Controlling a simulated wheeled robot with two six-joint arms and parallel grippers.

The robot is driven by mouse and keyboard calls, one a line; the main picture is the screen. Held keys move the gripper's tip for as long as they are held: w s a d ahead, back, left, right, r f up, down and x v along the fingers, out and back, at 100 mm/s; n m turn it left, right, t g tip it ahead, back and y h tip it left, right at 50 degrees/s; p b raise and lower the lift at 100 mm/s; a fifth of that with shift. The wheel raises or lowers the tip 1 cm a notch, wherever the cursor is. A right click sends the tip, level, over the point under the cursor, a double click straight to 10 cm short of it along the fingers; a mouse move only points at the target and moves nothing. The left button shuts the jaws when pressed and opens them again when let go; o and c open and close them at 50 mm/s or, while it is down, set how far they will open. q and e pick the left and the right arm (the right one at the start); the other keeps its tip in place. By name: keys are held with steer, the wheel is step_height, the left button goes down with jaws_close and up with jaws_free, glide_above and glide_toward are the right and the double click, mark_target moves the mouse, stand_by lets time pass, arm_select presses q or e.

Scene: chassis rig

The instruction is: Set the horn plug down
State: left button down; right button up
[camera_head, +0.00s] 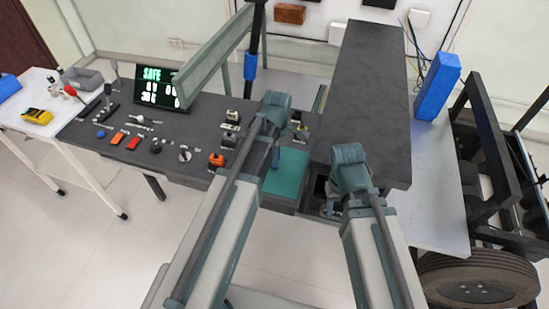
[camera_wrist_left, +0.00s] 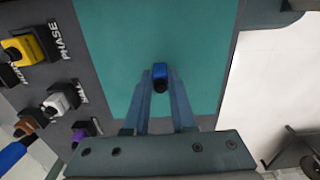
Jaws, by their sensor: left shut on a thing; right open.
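The horn plug appears to be the small blue piece with a dark end (camera_wrist_left: 160,78), seen in the left wrist view between my left fingertips. My left gripper (camera_wrist_left: 160,88) is shut on it, over the teal mat (camera_wrist_left: 215,45). I cannot tell whether the plug touches the mat. In the head view my left gripper (camera_head: 275,160) points down at the left edge of the mat (camera_head: 290,178); the plug is too small to make out there. My right gripper (camera_head: 333,205) is open, low beside the dark raised slab, its fingertips partly hidden.
Left of the mat are labelled sockets with a yellow plug (camera_wrist_left: 20,47), a white plug (camera_wrist_left: 58,103) and a purple plug (camera_wrist_left: 82,133). A dark slab (camera_head: 365,90) rises to the right. A screen reading SAFE (camera_head: 160,88) stands at the back. Most of the mat is bare.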

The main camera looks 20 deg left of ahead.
arm_select(q)
steer(key=shift+f, duration=0.1)
steer(key=c, duration=1.2)
jaws_free()
steer(key=shift+a+f, duration=0.1)
steer(key=o, duration=0.5)
steer(key=shift+c, duration=0.2)
step_height(320, 180, up, 12)
steer(key=r+p, duration=0.1)
steer(key=p, duration=1.1)
steer(key=s+d+m, duration=0.5)
steer(key=s+m, duration=0.2)
steer(key=m, duration=0.3)
steer(key=s+d+m+y, duration=0.1)
steer(key=s+d+m, duration=0.4)
steer(key=m, duration=0.6)
steer(key=shift+s+f+m, duration=0.25)
steer(key=shift+s+m, duration=0.05)
steer(key=shift+s, duration=0.85)
